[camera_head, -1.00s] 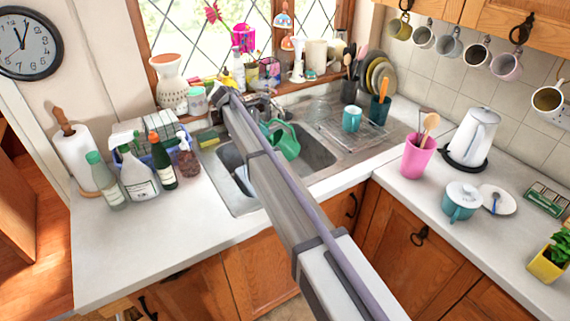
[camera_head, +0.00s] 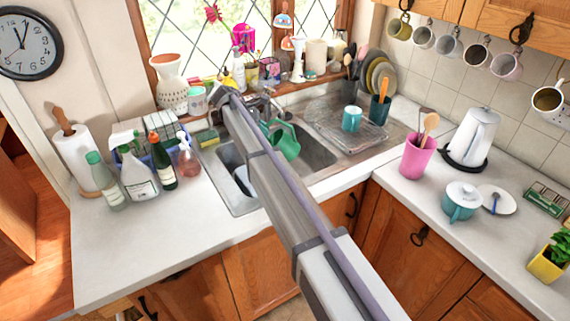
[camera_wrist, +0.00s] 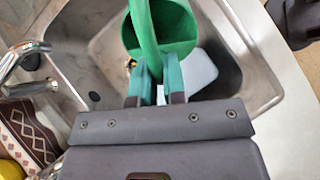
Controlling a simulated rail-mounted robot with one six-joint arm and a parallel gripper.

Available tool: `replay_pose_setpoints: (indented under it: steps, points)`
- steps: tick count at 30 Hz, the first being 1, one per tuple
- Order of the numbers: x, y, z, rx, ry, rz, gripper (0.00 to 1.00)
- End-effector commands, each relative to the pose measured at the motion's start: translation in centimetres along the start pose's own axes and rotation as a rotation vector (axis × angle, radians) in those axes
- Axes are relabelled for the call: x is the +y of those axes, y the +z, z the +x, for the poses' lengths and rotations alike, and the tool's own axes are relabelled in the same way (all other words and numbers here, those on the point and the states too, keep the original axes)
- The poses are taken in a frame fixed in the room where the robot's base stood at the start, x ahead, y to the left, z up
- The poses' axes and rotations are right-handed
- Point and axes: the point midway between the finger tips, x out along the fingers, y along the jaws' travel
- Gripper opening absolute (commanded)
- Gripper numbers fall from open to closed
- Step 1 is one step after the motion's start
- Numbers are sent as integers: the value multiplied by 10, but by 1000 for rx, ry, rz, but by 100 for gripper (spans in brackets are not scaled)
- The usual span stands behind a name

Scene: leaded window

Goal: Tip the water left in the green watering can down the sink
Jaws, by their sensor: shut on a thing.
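The green watering can (camera_head: 284,142) is over the sink (camera_head: 316,152), partly hidden behind my arm in the head view. In the wrist view the can (camera_wrist: 172,32) is at the top centre, with its handle running down between my fingers. My gripper (camera_wrist: 160,82) is shut on the can's handle. The sink basin (camera_wrist: 225,75) shows below and around the can. The can's spout and any water in it cannot be made out.
A chrome tap (camera_wrist: 22,65) stands close at the left in the wrist view. Several bottles (camera_head: 138,178) stand left of the sink. A drainer with a teal mug (camera_head: 351,119) is to the right. A pink utensil pot (camera_head: 417,156) stands on the right counter.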

Motion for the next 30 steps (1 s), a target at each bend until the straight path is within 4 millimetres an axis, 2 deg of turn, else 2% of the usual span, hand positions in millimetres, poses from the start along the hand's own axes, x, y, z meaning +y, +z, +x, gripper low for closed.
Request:
replay_pose_setpoints:
  steps: [11, 22, 30]
  points:
    - [0, 1, 2, 10, -1, 0, 0]
    - [-1, 5, 39, 249, -2, 1, 0]
    - [0, 5, 44, 302, 0, 0, 0]
